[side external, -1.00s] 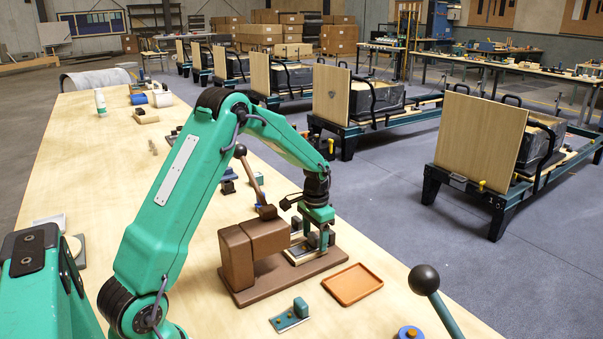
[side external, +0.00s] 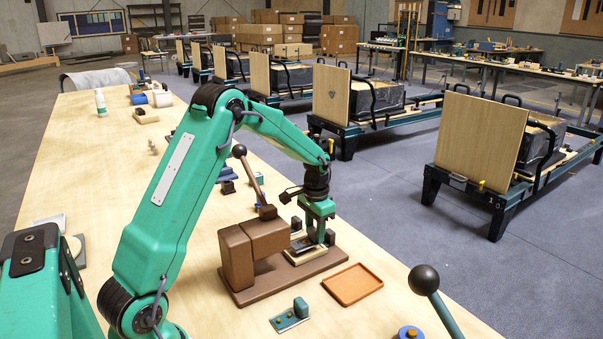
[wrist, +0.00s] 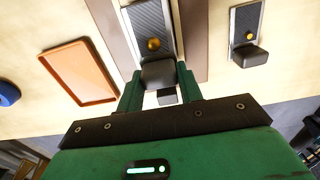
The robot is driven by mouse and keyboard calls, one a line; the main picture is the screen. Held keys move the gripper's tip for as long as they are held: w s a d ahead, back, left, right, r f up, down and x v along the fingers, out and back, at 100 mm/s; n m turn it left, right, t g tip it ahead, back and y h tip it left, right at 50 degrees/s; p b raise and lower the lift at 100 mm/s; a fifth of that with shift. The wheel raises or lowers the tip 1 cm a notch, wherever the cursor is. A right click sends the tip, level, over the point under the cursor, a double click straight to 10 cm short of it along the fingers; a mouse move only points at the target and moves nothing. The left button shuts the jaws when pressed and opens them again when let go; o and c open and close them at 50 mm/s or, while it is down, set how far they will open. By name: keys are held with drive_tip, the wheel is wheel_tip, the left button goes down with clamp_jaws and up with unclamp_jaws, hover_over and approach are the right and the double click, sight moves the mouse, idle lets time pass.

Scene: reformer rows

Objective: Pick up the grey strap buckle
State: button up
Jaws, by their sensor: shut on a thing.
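The grey strap buckle (wrist: 153,36) shows in the wrist view as a patterned grey plate with a brass stud and a dark block at its near end. My gripper (wrist: 160,80) has its green fingers on both sides of that dark block, shut on it. In the side view the buckle (side external: 302,247) lies at the brown press base (side external: 285,274), partly hidden by my gripper (side external: 320,240), which points down there. I cannot tell whether the buckle touches the surface below it.
A brown press block (side external: 238,255) with a ball-topped lever (side external: 250,175) stands left of my gripper. An empty orange-brown tray (side external: 352,284) lies to the right. A teal buckle (side external: 290,316) and a blue disc (side external: 409,332) lie nearer.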

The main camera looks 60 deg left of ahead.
drive_tip(key=r, duration=0.2)
drive_tip(key=shift+d+r, duration=0.2)
drive_tip(key=shift+r, duration=0.1)
drive_tip(key=s+d+r, duration=0.2)
drive_tip(key=d+r, duration=0.4)
drive_tip(key=d, duration=0.5)
drive_tip(key=shift+r, duration=0.25)
drive_tip(key=shift+d, duration=0.1)
